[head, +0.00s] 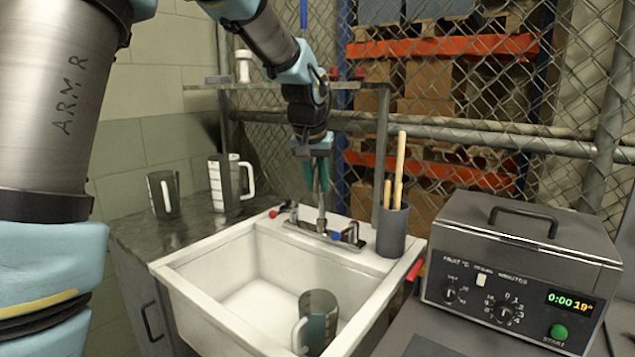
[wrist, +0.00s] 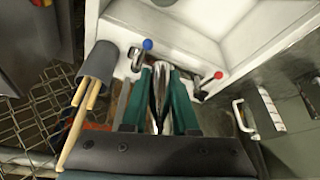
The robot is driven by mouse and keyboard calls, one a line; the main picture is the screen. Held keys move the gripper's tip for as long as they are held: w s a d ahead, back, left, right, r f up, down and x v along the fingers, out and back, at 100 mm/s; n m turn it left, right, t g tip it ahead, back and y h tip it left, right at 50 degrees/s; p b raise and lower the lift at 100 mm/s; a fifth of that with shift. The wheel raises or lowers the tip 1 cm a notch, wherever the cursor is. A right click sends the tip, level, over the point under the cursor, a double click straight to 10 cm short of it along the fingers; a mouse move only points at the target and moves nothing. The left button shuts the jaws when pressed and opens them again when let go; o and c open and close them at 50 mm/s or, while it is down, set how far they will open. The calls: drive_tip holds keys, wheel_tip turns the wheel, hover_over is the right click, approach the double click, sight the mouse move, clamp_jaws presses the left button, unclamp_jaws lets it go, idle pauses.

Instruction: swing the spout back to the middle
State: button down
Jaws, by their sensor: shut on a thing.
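The chrome spout (head: 321,212) rises from the tap at the back rim of the white sink (head: 195,300). In the wrist view the spout (wrist: 161,88) lies between the green fingers of my gripper (wrist: 163,85), which is shut on it. In the head view my gripper (head: 317,178) is above the tap base, pointing down. The tap has a blue-marked handle (head: 346,236) and a red-marked handle (head: 275,212). The spout stands between them in the wrist view; its exact angle is hard to tell, since the fingers partly hide it.
A grey holder (head: 392,232) with wooden-handled tools stands close right of the tap. A mug (head: 318,312) is in the basin. Two jugs, one larger (head: 228,182), stand on the dark counter at left. A grey lidded machine (head: 525,265) stands at right. Chain-link fence (head: 470,90) is behind.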

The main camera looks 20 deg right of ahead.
idle(0.8)
drive_tip(key=shift+w+a+r, duration=0.1)
drive_tip(key=shift+w+a, duration=0.2)
drive_tip(key=shift+a, duration=0.15)
drive_tip(key=w+a+m+g+h+p, duration=0.1)
drive_tip(key=w+a+m, duration=0.2)
drive_tip(key=w+a, duration=0.4)
drive_tip(key=shift+w+a+m+p, duration=0.25)
drive_tip(key=shift+w+m+p, duration=0.1)
drive_tip(key=shift+w+m, duration=0.05)
drive_tip(key=c, duration=0.7)
unclamp_jaws()
drive_tip(key=b+v, duration=0.2)
drive_tip(key=v, duration=0.8)
drive_tip(key=shift+a+r, duration=0.2)
drive_tip(key=shift+r, duration=0.15)
